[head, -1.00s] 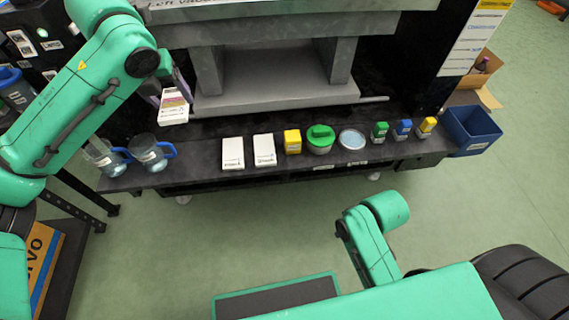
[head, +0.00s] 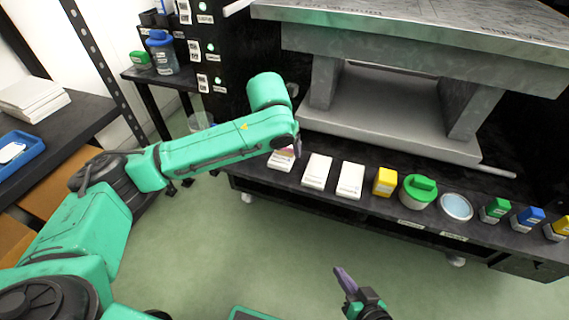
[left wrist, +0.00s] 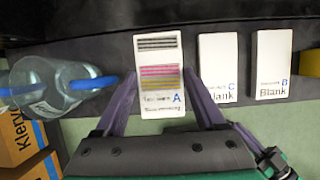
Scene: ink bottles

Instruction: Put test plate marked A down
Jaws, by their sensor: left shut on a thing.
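The test plate marked A (left wrist: 158,50) is white with dark, pink and yellow printed bands. In the left wrist view it lies between the two purple fingers of my left gripper (left wrist: 160,73), which is shut on it. In the head view the plate (head: 281,161) is at the shelf's left part, in line with two white blank plates, and my left gripper (head: 297,147) partly covers it. I cannot tell whether it touches the shelf. My right gripper (head: 345,282) is low in the middle, away from the shelf; only one purple finger shows clearly.
Blank plates C (left wrist: 217,60) and B (left wrist: 272,60) lie just right of plate A, with a narrow gap. A clear jug with a blue handle (left wrist: 40,88) stands to the left. A yellow box (head: 384,181) and green-lidded jar (head: 418,191) are further right.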

